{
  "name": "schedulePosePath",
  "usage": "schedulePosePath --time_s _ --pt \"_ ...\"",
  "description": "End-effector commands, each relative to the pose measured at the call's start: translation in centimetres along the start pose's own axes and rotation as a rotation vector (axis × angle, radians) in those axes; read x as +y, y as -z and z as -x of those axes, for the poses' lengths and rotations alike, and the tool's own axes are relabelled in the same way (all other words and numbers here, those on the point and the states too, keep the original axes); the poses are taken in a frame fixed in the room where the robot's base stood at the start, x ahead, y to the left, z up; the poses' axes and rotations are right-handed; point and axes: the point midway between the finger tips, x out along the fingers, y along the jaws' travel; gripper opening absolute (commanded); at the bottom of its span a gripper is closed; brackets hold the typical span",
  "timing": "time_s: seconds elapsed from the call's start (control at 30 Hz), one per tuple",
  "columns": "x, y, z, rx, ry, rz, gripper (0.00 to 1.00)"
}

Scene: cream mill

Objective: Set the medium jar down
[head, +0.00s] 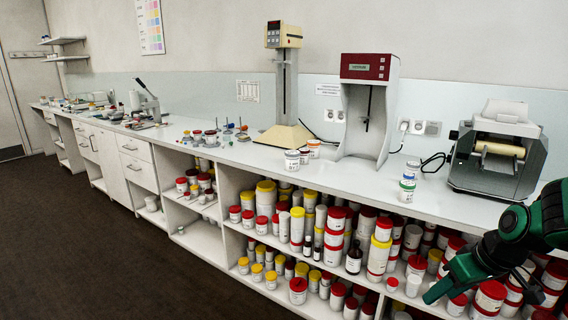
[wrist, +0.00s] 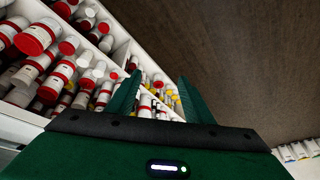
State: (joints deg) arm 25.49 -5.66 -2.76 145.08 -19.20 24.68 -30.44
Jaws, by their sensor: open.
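My gripper (head: 436,292) is at the lower right of the head view, in front of the shelves and below the counter top. In the wrist view its two green fingers (wrist: 160,92) are apart with nothing held between them. White jars stand upright on the counter: a front jar (head: 407,190) and one behind it (head: 411,170) near the right, and a group at the middle with a white-lidded jar (head: 292,160) and an orange-lidded jar (head: 314,149). I cannot tell which of them is the medium jar. My gripper touches none of these.
The long white counter (head: 240,155) holds a mixer on a stand (head: 284,85), a red-topped machine (head: 368,100) and a grey roller machine (head: 498,150). Shelves below are crowded with red- and yellow-lidded jars (head: 382,240). The dark floor (head: 110,260) is clear at the left.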

Motion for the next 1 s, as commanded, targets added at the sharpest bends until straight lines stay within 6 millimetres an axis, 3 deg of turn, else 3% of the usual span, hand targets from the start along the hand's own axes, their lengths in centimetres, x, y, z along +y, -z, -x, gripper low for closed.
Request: schedulePosePath --time_s 0.3,0.5,0.67,1.0 --pt "0.2 -10.3 8.7 -0.234 -0.158 -0.456 0.47" --pt "-0.8 -14.8 12.1 -0.311 -0.201 -0.693 0.47" --pt "-1.1 -16.1 13.1 -0.334 -0.209 -0.767 0.47" --pt "-1.2 -16.3 13.2 -0.337 -0.211 -0.773 0.47"
